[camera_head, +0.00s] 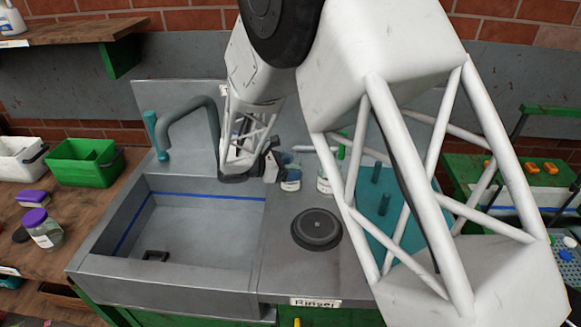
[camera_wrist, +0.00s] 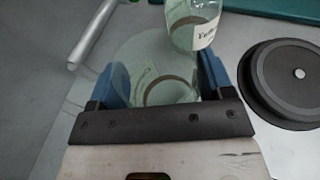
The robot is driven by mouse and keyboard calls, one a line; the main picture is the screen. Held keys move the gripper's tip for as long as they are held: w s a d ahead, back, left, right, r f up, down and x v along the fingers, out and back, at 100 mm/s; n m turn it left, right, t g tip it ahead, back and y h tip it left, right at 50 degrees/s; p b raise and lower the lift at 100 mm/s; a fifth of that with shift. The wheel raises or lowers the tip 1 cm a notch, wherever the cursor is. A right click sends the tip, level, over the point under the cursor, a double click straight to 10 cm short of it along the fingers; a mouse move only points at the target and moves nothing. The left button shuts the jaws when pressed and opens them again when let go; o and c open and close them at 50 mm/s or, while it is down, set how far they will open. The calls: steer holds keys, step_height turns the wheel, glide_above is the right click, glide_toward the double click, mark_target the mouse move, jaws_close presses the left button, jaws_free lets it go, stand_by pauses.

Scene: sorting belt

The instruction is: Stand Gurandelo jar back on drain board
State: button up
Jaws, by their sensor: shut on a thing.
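My gripper (camera_head: 279,162) reaches over the steel drain board (camera_head: 275,250) to the right of the sink. In the wrist view its blue fingers (camera_wrist: 160,85) are shut on a clear glass jar (camera_wrist: 160,62), one on each side. In the head view this jar (camera_head: 291,182) shows a white label below the fingers. The label is too small to read, and I cannot tell whether the base touches the board. A second glass jar (camera_wrist: 192,28) with a white label stands upright just beyond it, also in the head view (camera_head: 324,182).
A black round disc (camera_head: 316,229) lies on the board in front of the jars. The sink (camera_head: 195,220) is to the left, with a grey tap (camera_head: 190,108). A teal tray (camera_head: 372,220) is to the right, partly behind my arm. A purple-lidded jar (camera_head: 42,230) stands far left.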

steer(key=shift+f, duration=0.1)
steer(key=o, duration=1.4)
steer(key=shift+o, duration=0.2)
steer(key=v, duration=1.2)
